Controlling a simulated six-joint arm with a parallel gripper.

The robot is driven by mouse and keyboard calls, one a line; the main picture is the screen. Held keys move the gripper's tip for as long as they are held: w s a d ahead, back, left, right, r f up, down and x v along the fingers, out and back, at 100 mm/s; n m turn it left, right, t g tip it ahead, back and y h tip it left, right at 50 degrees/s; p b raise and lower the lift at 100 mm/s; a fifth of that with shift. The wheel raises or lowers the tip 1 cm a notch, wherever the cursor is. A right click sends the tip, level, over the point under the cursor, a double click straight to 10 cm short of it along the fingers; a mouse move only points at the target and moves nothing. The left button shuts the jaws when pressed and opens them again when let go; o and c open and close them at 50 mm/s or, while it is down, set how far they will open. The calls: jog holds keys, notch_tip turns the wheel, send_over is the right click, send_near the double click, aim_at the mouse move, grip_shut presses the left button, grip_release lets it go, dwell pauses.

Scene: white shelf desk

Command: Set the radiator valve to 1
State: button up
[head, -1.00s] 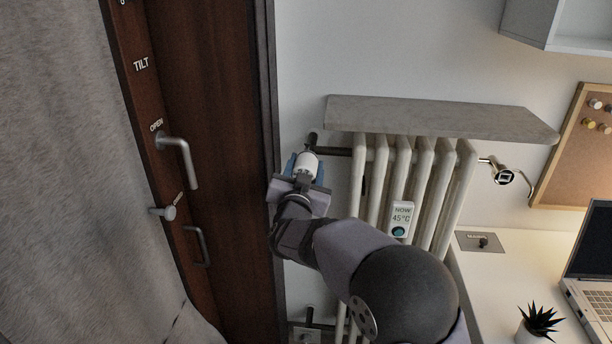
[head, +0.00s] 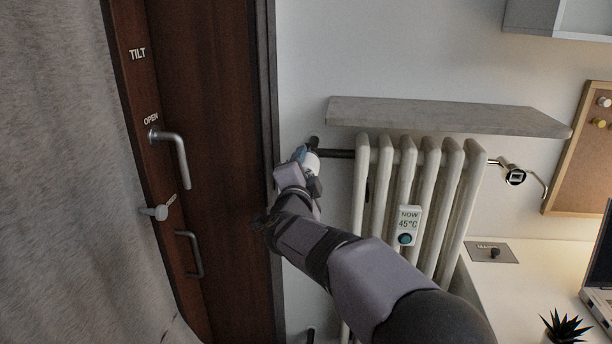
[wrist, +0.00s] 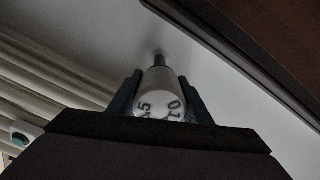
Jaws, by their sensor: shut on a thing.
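The white radiator valve knob (wrist: 158,104) sits at the end of a dark pipe stub in the wrist view. Black numerals on its face read 5 and 0, with other marks hidden or too small to read. In the head view the valve knob (head: 312,162) shows partly behind my gripper (head: 305,160), at the radiator's upper left. My gripper's two blue-grey fingers (wrist: 160,98) are shut on the knob, one on each side. The white column radiator (head: 414,190) stands to the right, joined to the valve by a dark pipe.
A stone shelf (head: 445,115) juts out above the radiator. A brown door (head: 215,150) with metal handles is close on the left. A desk (head: 530,275) stands at the right.

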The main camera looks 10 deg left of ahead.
aim_at(306, 169)
jog(key=shift+m+b, duration=0.6)
jog(key=shift+m, duration=0.4)
jog(key=o, duration=1.1)
jog(key=shift+c, duration=0.2)
jog(key=s, duration=0.7)
jog(key=shift+s+b, duration=0.15)
jog(key=shift+b, duration=0.2)
